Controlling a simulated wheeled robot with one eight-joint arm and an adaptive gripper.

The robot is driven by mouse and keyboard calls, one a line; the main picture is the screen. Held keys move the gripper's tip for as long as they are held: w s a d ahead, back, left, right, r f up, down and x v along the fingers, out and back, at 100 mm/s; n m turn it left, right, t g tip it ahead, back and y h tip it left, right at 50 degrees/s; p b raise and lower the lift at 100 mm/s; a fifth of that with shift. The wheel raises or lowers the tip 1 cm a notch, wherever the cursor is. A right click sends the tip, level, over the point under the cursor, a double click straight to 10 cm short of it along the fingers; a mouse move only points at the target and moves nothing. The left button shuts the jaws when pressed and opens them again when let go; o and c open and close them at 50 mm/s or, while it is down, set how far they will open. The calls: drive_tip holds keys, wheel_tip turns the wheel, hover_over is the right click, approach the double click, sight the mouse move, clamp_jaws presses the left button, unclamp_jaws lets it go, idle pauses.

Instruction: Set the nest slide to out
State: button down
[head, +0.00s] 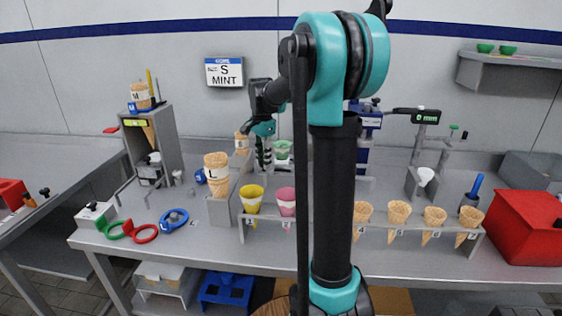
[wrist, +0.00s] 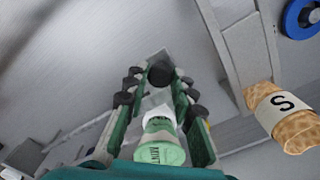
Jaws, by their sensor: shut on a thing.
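My gripper (wrist: 158,76) points down at the back of the bench, and its fingers are closed on a black round knob (wrist: 160,74) above a grey plate. The knob seems to be the nest slide's handle, but no in or out mark can be read. In the head view my gripper (head: 263,155) is beside the S cone, and the knob is hidden there. A mint-green tub (wrist: 160,150) with a MINT label shows between the fingers, nearer the wrist camera. The slide's full track cannot be made out.
The cone marked S (wrist: 287,118) stands close beside my gripper, also in the head view (head: 242,144). A larger L cone (head: 216,172) stands in front. A rack (head: 400,243) of cones lines the bench front. A grey tower (head: 168,133) stands left. My arm blocks the middle.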

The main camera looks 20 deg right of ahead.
drive_tip(key=shift+w+a, duration=0.25)
drive_tip(key=shift+a, duration=0.25)
drive_tip(key=c, duration=1.3)
unclamp_jaws()
drive_tip(key=shift+a, duration=0.15)
drive_tip(key=shift+o, duration=0.2)
wheel_tip(320, 180, up, 12)
drive_tip(key=shift+s, duration=0.1)
